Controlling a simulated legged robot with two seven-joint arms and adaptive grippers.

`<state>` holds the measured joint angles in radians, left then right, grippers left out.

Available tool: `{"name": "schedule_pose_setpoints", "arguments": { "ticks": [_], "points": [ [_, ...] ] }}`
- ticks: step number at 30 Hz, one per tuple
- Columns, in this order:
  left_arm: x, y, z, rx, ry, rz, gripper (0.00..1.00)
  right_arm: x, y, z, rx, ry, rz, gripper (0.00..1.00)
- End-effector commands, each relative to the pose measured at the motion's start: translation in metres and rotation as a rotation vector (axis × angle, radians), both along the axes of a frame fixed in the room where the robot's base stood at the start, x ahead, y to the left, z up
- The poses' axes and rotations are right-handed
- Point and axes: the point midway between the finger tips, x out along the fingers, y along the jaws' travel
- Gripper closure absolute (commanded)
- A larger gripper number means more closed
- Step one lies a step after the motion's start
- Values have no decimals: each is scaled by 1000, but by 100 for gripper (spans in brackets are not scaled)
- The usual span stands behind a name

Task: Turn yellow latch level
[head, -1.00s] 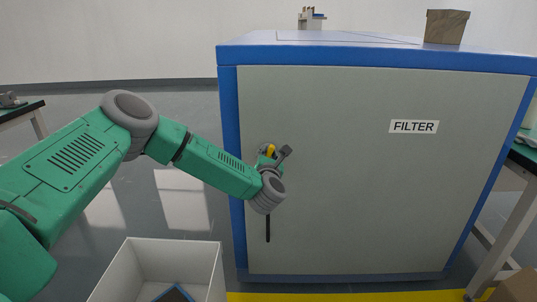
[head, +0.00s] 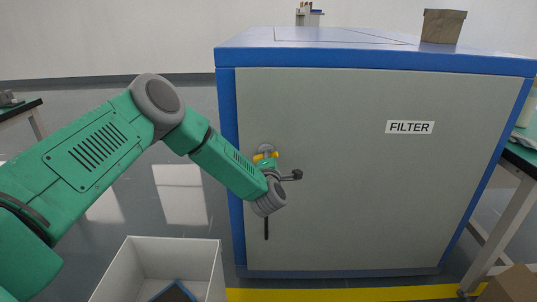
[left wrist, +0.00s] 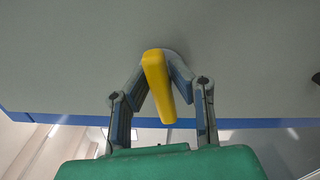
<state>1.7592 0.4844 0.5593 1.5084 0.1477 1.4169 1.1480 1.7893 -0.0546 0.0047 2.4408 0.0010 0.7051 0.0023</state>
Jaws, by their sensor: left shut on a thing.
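The yellow latch (head: 274,154) is on the grey door of the blue-framed FILTER cabinet, near its left edge. In the head view it shows as yellow bits on both sides of my left gripper (head: 266,158), and it looks close to level. In the left wrist view the yellow latch (left wrist: 158,88) is a long bar between the two fingers of my left gripper (left wrist: 160,70). The fingers lean in and are shut on it near its upper end. Part of the latch is hidden behind the gripper in the head view. My right gripper is not in view.
A thin dark vertical bar (head: 266,228) is on the door below my wrist. A white open bin (head: 135,275) with a dark blue-edged item stands at the lower left. A brown box (head: 443,26) sits on the cabinet top (head: 350,50). Tables stand at both sides.

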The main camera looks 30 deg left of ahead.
Motion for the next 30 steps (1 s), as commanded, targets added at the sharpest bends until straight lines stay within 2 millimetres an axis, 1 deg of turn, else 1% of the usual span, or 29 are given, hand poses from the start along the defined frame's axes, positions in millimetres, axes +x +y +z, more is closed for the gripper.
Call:
{"name": "schedule_pose_setpoints", "arguments": {
  "ticks": [1,6,12,18,30],
  "points": [
    [0,-4,-2,29,24,-7,100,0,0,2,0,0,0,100],
    [0,-4,-4,118,79,-10,100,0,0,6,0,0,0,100],
    [0,-4,-6,185,122,-10,100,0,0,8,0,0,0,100],
    [0,-5,-7,216,142,-11,100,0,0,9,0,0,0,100],
    [0,-6,-8,220,147,-13,100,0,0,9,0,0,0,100]
  ]
}}
